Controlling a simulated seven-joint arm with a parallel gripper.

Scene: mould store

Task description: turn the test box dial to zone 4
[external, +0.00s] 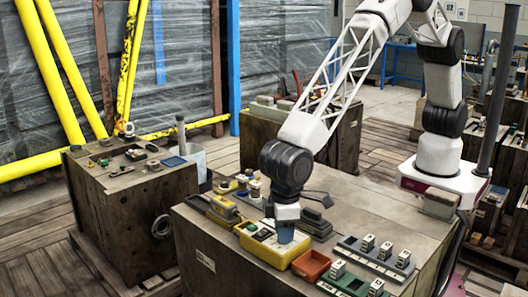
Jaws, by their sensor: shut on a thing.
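The yellow test box (262,248) sits on the wooden crate top near its front edge, with small details on its upper face. My gripper (286,237) points straight down over the right part of the box, its fingertips at the box's upper face. It is shut on the test box dial, which the fingers hide. The dial's pointer and the zone marks cannot be read in this view.
An orange-red tray (311,265) stands just right of the box. A grey rack (376,259) with several numbered blocks and a green holder (344,284) lie further right. A yellow tool (222,211) lies to the left. The crate top (390,205) is clear toward my base.

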